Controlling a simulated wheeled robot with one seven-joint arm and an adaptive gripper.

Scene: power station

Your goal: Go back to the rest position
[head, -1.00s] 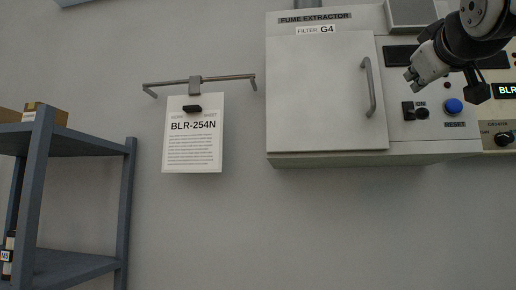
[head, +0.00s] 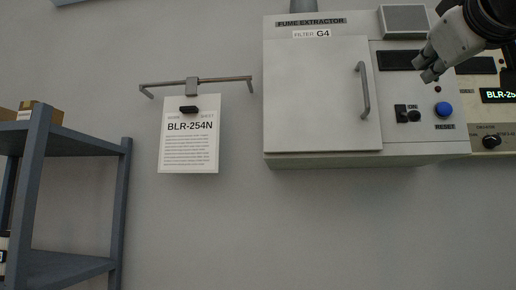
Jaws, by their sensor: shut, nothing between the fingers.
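My gripper (head: 425,69) is at the upper right of the head view, in front of the fume extractor's panel. Its fingers point down and to the left, and they are shut with nothing held. My arm runs out of the picture at the top right corner. The fume extractor cabinet (head: 318,100) has a shut door labelled FILTER G4, with a vertical handle (head: 363,90). The gripper is to the right of this handle and apart from it in the picture.
The panel carries a black switch (head: 408,115) and a blue RESET button (head: 443,109). A display (head: 498,96) and a knob (head: 491,142) are at the right. A work sheet (head: 188,140) hangs from a wall rail (head: 215,80). A shelf (head: 75,140) stands at the left. The wall below is clear.

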